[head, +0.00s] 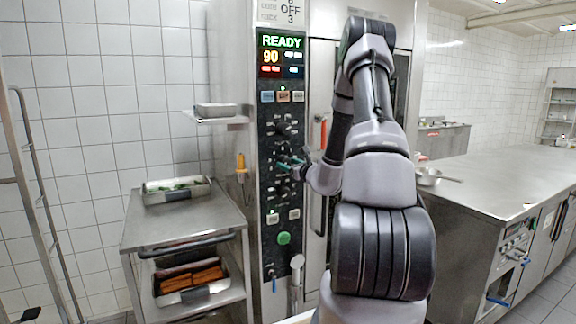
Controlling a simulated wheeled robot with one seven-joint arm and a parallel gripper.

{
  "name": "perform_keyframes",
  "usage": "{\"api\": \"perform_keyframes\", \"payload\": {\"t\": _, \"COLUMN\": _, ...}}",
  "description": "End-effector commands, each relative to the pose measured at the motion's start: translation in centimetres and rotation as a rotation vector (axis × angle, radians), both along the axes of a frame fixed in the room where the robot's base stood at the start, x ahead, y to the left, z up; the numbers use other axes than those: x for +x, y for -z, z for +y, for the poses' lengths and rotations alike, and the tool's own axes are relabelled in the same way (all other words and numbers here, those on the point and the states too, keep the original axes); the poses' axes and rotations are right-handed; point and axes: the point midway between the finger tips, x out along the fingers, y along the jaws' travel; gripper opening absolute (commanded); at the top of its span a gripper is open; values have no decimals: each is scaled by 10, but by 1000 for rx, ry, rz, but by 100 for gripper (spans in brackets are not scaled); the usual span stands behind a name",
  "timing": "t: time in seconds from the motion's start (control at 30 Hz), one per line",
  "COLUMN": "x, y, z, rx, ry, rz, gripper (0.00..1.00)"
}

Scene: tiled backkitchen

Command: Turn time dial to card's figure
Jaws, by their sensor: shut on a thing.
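The oven's control panel (268,215) is a tall dark strip with several black dials. An upper dial (284,127) is in plain view. My gripper (288,163) reaches in from the right and is shut on a dial in the middle of the panel. That dial is mostly hidden by the fingers, so its pointer and label cannot be read. Another dial (282,190) shows just below. The display (282,55) reads READY in green and 90 in orange.
A green button (284,238) and a hose handle (296,263) are low on the oven. A steel trolley (185,225) with trays stands left. A steel counter (490,180) with a bowl (428,176) is at right. A ladder-like rack (35,190) is far left.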

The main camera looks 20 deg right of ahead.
Motion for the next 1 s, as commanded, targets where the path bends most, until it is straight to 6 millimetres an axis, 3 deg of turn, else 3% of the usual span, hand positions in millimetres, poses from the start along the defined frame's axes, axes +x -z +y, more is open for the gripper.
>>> {"api": "perform_keyframes", "payload": {"t": 0.37, "x": 0, "y": 1, "z": 4, "rx": 149, "ry": -8, "rz": 8, "gripper": 2}}
{"api": "perform_keyframes", "payload": {"t": 1.0, "x": 0, "y": 2, "z": 6, "rx": 742, "ry": -9, "rz": 27, "gripper": 2}}
